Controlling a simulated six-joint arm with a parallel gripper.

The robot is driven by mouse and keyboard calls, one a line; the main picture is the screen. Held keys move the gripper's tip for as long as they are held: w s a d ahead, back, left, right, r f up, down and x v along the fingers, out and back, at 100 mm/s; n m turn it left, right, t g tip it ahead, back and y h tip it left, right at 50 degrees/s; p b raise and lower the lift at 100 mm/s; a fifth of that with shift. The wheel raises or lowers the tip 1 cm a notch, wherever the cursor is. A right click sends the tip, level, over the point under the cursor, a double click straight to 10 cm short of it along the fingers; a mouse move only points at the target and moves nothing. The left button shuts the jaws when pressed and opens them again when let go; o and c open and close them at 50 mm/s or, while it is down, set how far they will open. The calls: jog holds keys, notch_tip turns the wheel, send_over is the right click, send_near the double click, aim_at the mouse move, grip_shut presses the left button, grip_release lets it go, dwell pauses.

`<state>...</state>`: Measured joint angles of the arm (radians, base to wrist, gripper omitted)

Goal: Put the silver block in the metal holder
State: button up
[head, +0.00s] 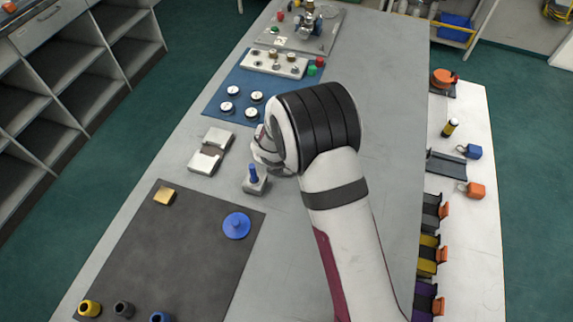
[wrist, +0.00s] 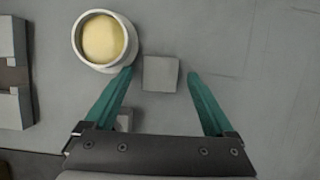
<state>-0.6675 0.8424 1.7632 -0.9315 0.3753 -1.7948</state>
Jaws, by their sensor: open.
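The silver block (wrist: 160,74) shows as a small grey square in the wrist view. My gripper (wrist: 161,72) is open, with one teal finger to each side of the block. Gaps show between the block and both fingertips; I cannot tell the height of the fingers above it. The metal holder (head: 203,162), two pale blocks with a dark gap between them, lies on the bench to the left of my arm. Part of the holder (wrist: 12,105) also shows at the left edge of the wrist view. In the head view my arm hides the silver block and the fingertips.
A white cup with a yellowish inside (wrist: 103,40) stands close to the left fingertip. A blue peg on a grey base (head: 255,181) stands near my wrist. A dark mat (head: 165,245) and a blue panel with gauges (head: 240,88) lie nearby. Bare bench surrounds the holder.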

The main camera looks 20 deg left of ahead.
grip_shut()
dwell(0.4)
